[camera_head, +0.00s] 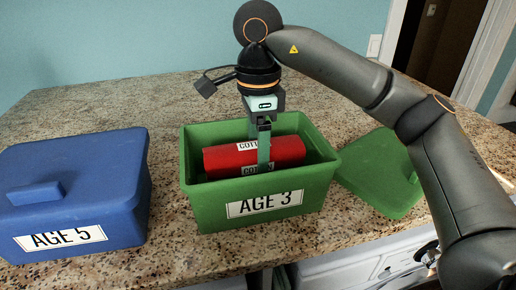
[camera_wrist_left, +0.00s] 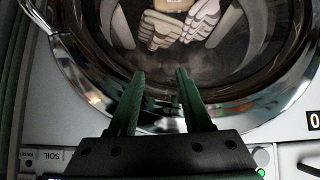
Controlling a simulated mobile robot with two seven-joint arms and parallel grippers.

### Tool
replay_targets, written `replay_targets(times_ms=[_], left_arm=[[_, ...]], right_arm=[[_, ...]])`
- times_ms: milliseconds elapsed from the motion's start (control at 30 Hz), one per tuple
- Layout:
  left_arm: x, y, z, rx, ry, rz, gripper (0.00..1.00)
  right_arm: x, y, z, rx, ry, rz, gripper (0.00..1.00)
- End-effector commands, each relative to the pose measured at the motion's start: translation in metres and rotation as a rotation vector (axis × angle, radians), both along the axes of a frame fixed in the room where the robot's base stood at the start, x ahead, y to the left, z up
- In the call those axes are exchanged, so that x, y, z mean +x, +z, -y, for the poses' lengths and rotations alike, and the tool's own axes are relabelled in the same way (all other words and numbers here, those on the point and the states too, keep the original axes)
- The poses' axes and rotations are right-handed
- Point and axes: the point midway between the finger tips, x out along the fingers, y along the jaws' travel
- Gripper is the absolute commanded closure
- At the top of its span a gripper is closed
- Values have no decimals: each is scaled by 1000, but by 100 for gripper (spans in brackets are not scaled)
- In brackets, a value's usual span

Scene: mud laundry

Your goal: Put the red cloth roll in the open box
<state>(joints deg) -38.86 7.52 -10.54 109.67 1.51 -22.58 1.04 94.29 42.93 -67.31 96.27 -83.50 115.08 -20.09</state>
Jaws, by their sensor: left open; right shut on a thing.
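The red cloth roll (camera_head: 222,158) lies across the inside of the open green box (camera_head: 264,206) labelled "AGE 3", just below its rim. White labels on the roll are partly hidden by my fingers. My right gripper (camera_head: 264,155) comes down from above and is shut on the roll near its middle. I cannot tell whether the roll touches the box floor. My left gripper (camera_wrist_left: 159,78) shows in the left wrist view, open and empty, in front of a round washer door (camera_wrist_left: 230,100).
A closed blue box (camera_head: 80,190) labelled "AGE 5" stands on the left of the granite counter (camera_head: 120,95). A green lid (camera_head: 382,175) lies right of the open box, near my right arm. The counter behind the boxes is clear.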

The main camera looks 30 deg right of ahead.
Motion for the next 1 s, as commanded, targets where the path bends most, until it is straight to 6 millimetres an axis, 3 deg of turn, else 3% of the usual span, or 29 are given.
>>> replay_targets(times_ms=[33, 300, 567, 700, 767, 1000], left_arm=[[0, 1, 0, 0, 0, 0, 51], [0, 1, 0, 0, 0, 0, 51], [0, 3, 0, 0, 0, 0, 51], [0, 14, 0, 0, 0, 0, 51], [1, 10, 0, 0, 0, 2, 51], [0, 9, 0, 0, 0, 0, 51]], right_arm=[[0, 1, 0, 0, 0, 1, 27], [0, 1, 0, 0, 0, 0, 0], [0, 3, 0, 0, 0, 1, 0], [0, 18, 0, -1, -1, 2, 0], [1, 21, 0, -1, -1, 4, 0], [1, 59, 0, -2, -2, 6, 0]])
